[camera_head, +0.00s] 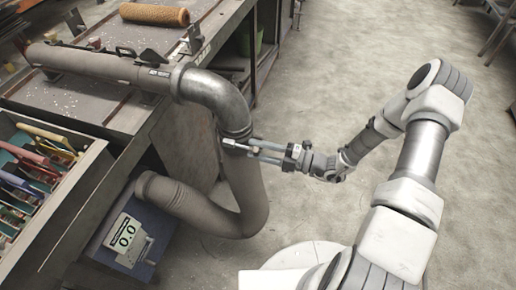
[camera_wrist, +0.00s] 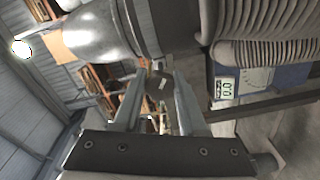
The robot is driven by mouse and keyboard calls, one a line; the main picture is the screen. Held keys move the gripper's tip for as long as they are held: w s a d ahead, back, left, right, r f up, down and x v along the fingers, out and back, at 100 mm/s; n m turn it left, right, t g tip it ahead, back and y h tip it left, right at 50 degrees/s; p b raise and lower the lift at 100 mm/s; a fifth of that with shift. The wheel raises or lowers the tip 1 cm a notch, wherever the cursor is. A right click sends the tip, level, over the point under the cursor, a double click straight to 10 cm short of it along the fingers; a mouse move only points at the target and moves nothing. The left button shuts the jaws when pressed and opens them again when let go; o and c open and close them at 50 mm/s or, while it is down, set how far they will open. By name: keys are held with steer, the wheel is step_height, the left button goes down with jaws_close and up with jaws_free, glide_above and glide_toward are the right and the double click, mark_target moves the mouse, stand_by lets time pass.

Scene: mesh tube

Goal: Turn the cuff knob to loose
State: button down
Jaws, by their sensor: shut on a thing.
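The cuff (camera_head: 236,134) is a band where the metal elbow pipe (camera_head: 215,88) meets the grey hose (camera_head: 247,185). In the wrist view the cuff (camera_wrist: 147,28) runs across the top beside the ribbed hose (camera_wrist: 270,30). The cuff knob (camera_wrist: 158,83) is a small dark piece with a pale mark, between my fingertips. My gripper (camera_head: 238,146) reaches the cuff from the right and is shut on the knob; its fingers also show in the wrist view (camera_wrist: 158,78). The fingers partly hide the knob, and its loose or tight marking cannot be read.
A blue box with a display reading 0.0 (camera_head: 127,235) stands below the bench, joined to the hose. A drawer of coloured-handled tools (camera_head: 75,180) is at the left. An orange-brown roll (camera_head: 154,14) lies on the bench. The floor at the right is mostly clear.

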steer(key=n, duration=0.5)
steer(key=shift+n, duration=0.3)
steer(key=n, duration=0.5)
steer(key=shift+r, duration=0.15)
steer(key=n, duration=0.5)
steer(key=shift+n+b, duration=0.35)
steer(key=shift+n, duration=0.05)
steer(key=n+b, duration=0.1)
steer(key=n, duration=0.4)
steer(key=shift+s+n, duration=0.1)
steer(key=shift+n, duration=0.2)
steer(key=n+b, duration=0.1)
steer(key=n, duration=0.4)
steer(key=shift+s, duration=0.1)
steer(key=n+b, duration=0.2)
steer(key=n, duration=0.3)
steer(key=shift+a+n, duration=0.1)
steer(key=shift+n, duration=0.3)
steer(key=n+b, duration=0.1)
steer(key=n, duration=0.1)
steer(key=n+b, duration=0.1)
steer(key=n, duration=0.2)
steer(key=shift+s+f+b, duration=0.1)
steer(key=shift+f+b, duration=0.1)
steer(key=shift+b, duration=0.2)
steer(key=shift+n+b, duration=1.25)
steer(key=shift+n, duration=1.15)
